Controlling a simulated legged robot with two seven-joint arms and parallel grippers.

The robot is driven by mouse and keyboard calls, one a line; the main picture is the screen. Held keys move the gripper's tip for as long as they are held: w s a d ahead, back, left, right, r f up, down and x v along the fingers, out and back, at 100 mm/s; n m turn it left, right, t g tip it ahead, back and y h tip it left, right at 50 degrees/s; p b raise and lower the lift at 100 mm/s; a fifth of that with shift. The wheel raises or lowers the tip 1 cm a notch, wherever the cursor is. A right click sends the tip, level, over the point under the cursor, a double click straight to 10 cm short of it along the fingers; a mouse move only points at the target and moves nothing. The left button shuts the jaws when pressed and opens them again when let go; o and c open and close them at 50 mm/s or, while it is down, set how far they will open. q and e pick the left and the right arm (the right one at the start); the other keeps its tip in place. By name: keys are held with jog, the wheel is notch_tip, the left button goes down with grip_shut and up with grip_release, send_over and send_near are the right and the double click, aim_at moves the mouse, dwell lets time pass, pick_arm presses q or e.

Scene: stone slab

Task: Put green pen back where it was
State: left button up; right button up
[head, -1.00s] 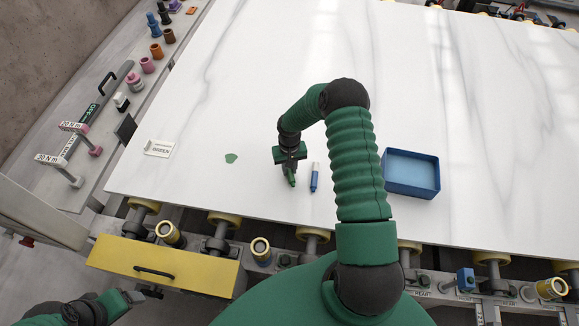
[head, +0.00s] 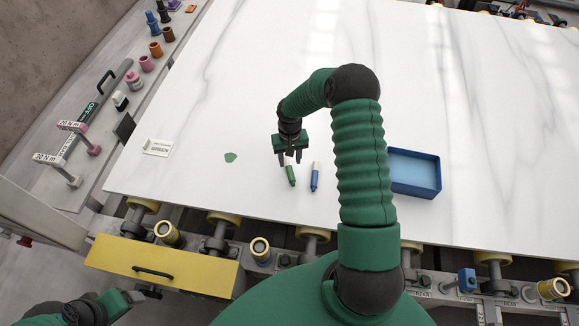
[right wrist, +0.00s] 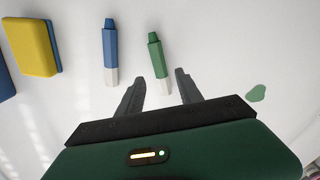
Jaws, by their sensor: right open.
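The green pen (head: 291,176) lies on the white marble slab, just left of the blue pen (head: 315,177) and roughly parallel to it. My right gripper (head: 291,162) is open and empty at the far end of the green pen. In the right wrist view the green pen (right wrist: 157,55) lies ahead, with its white end between the lines of the spread fingers (right wrist: 157,80). The blue pen (right wrist: 110,50) lies beside it. My left gripper (head: 132,297) is at the lower left, off the slab; its jaws are unclear.
A green patch (head: 230,157) and a white card (head: 158,147) reading GREEN are to the left on the slab. A blue tray (head: 430,190) is to the right. A yellow and blue block (right wrist: 30,45) shows in the right wrist view. The slab beyond is clear.

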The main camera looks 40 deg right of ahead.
aim_at(290, 169)
jog(key=s+a+r+n, duration=0.1)
jog(key=a+r+n, duration=0.1)
jog(key=a+r, duration=0.65)
pick_arm(q)
jog(key=shift+a+f+b, duration=0.2)
jog(key=shift+f+b, duration=0.7)
jog(key=shift+f, duration=0.1)
pick_arm(e)
jog(key=s+a+r+n+t, duration=0.2)
jog(key=s+a+r, duration=0.5)
jog(key=s+a, duration=0.5)
jog(key=shift+s+a+r+n+t, duration=0.15)
jog(key=shift+s+a+n+t, duration=0.15)
jog(key=shift+a+n, duration=0.45)
pick_arm(q)
jog(key=shift+d, duration=0.1)
pick_arm(e)
jog(key=shift+w+d, duration=0.1)
jog(key=shift+d, duration=0.2)
